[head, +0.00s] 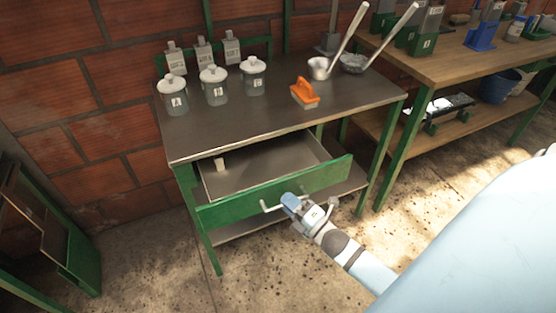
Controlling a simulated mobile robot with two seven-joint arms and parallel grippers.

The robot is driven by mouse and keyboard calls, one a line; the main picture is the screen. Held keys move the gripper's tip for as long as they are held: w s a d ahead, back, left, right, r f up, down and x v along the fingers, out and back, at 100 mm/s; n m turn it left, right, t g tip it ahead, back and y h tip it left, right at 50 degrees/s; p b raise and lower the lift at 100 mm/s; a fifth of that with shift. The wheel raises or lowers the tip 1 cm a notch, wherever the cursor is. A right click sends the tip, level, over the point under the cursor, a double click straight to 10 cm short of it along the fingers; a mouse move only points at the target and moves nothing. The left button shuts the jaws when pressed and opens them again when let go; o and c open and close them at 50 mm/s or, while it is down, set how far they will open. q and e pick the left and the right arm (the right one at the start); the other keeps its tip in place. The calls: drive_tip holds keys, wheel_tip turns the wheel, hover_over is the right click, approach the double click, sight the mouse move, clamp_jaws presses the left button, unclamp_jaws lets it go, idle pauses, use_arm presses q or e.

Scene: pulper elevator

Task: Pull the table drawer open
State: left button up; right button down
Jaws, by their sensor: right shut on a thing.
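The table drawer (240,199) has a green front and stands pulled partway out from under the metal-topped table (280,122). Its grey inside shows, with a small pale block (220,164) at the back left. A light bar handle (266,208) is fixed across the drawer front. My right gripper (290,203) is at the handle's middle, shut on it, and covers part of it. My right arm reaches in from the lower right. My left gripper is not in the picture.
A wooden bench (460,62) stands at the right. A green frame (75,240) is at the left. The floor before the drawer is clear.

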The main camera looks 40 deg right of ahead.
use_arm(q)
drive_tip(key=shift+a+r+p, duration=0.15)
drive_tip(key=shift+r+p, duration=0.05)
drive_tip(key=shift+p, duration=0.65)
use_arm(e)
drive_tip(key=s+a, duration=0.1)
drive_tip(key=s, duration=0.6)
drive_tip(key=shift+a, duration=0.35)
drive_tip(key=shift+s, duration=0.1)
drive_tip(key=c, duration=1.2)
unclamp_jaws()
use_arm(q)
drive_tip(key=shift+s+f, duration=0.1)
use_arm(e)
drive_tip(key=v, duration=1.3)
drive_tip(key=shift+s, duration=0.4)
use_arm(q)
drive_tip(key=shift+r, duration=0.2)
use_arm(e)
drive_tip(key=shift+d+f, duration=0.1)
drive_tip(key=shift+d, duration=0.05)
